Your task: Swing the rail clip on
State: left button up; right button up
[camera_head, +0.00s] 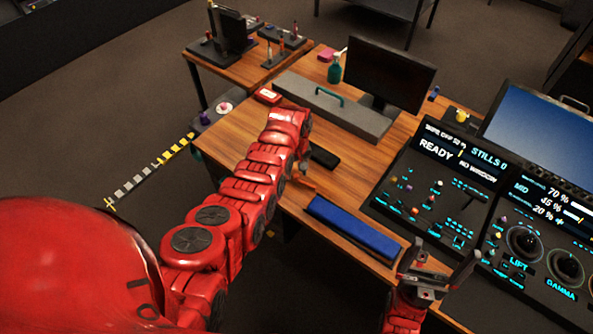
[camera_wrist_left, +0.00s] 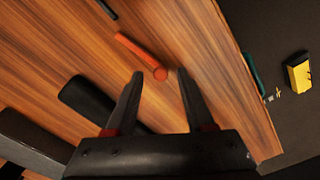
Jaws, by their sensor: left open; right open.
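No part is clearly recognisable as the rail clip. My left gripper (camera_wrist_left: 160,64) is open and empty, pointing down at the wooden table. In the left wrist view an orange rod with a rounded end (camera_wrist_left: 139,54) lies between and beyond its fingertips; I cannot tell any contact. A dark oblong piece (camera_wrist_left: 88,100) lies left of the fingers, and likely the same black piece (camera_head: 323,156) shows in the head view. In the head view the left gripper is mostly hidden by its red arm. My right gripper (camera_head: 437,268) is open and empty beside the control panel (camera_head: 420,200).
A blue padded bar (camera_head: 353,229) lies on the table (camera_head: 290,195) near its front edge. A long grey case with a teal handle (camera_head: 335,108) and a dark monitor (camera_head: 387,72) stand behind. In the left wrist view a yellow-black object (camera_wrist_left: 298,73) is beyond the table edge.

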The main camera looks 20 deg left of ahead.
pick_arm(q)
jog(key=shift+f, duration=0.1)
grip_shut()
dwell(0.3)
dwell(1.2)
